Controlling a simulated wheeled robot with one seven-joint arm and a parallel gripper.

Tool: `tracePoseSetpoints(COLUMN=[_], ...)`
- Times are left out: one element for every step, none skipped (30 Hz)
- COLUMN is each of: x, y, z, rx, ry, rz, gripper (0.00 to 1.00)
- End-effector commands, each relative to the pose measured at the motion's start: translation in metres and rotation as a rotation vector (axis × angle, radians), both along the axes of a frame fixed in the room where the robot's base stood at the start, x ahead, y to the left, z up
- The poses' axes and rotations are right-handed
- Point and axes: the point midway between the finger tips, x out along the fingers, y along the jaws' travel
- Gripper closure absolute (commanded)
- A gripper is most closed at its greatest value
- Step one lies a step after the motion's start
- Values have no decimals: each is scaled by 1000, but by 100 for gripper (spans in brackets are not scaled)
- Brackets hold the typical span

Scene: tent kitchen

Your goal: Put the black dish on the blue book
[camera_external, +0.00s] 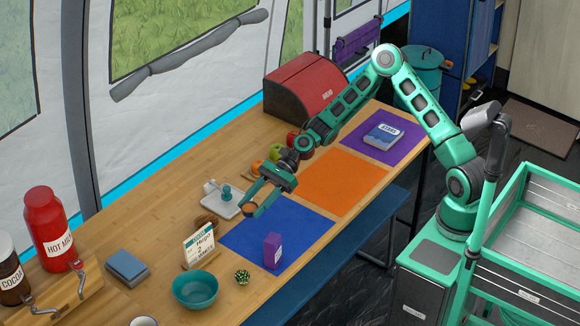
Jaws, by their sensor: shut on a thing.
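My gripper (258,203) is low over the far left part of the blue mat, shut on a small round dish (250,209). The dish has a dark rim and a brownish inside; it seems to be the black dish, though it is small and partly hidden by the fingers. I cannot tell whether it touches the surface below. A blue book (384,136) with a white label lies flat on the purple mat at the far right of the counter, well away from my gripper. Its top is clear.
A blue mat (290,215) and an orange mat (345,180) lie along the counter. A purple box (272,251), a teal bowl (195,290), a small plant (242,277) and a sign (200,246) stand nearer. A scale (222,200), fruit (275,152) and a red bread box (304,88) are behind.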

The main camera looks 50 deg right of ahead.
Motion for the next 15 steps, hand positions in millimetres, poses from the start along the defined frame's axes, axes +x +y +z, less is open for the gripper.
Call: tracePoseSetpoints(x=[0,0,0,0,0,0,0,1,2,3,5,8,12,16,21], y=[0,0,0,0,0,0,0,-1,-3,-6,-10,-17,-24,-32,-45], z=[4,6,7,8,8,9,9,8,8,8,8,8,8,8,8], rx=[0,0,0,-1,-1,0,0,-1,-1,-1,-1,-1,-1,-1,-1], ry=[-2,-2,-1,-1,-1,-1,0,-1,0,0,0,0,-1,-1,-1], rz=[0,0,-1,-1,-1,-1,-1,-2,-6,-12,-18,-32,-46,-62,-89], gripper=[81,81,81,81,81,81,81,81,81,81,81,81,81,81,81])
